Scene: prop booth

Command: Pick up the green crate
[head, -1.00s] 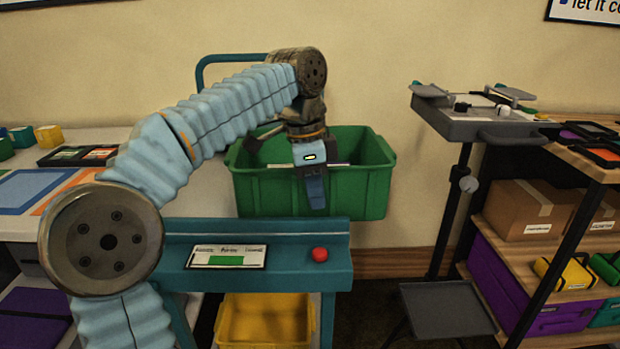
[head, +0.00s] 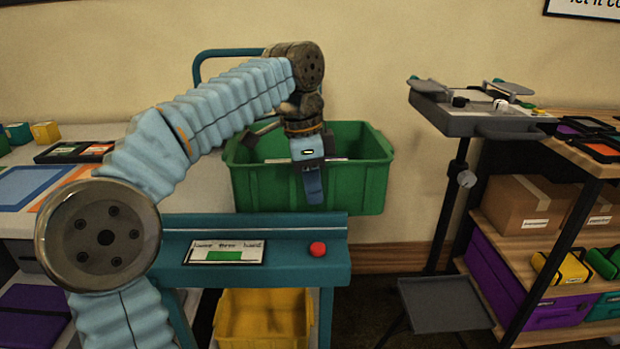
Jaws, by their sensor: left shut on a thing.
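The green crate (head: 352,188) is in the middle of the head view, against the wall side of a teal cart (head: 285,262). It is open at the top and looks roughly level. My left gripper (head: 312,182) comes down over the crate's near wall and is shut on it, with one finger showing on the outside. The other finger is hidden behind the wall. The cart's top hides part of the crate's underside, so I cannot tell whether it touches anything below. My right gripper is not in view.
A yellow bin (head: 263,318) sits low in the cart. A red button (head: 318,249) and a label card (head: 225,251) are on the cart's near edge. A grey stand (head: 470,115) and a wooden shelf (head: 560,220) with boxes stand right. A white table (head: 30,215) is left.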

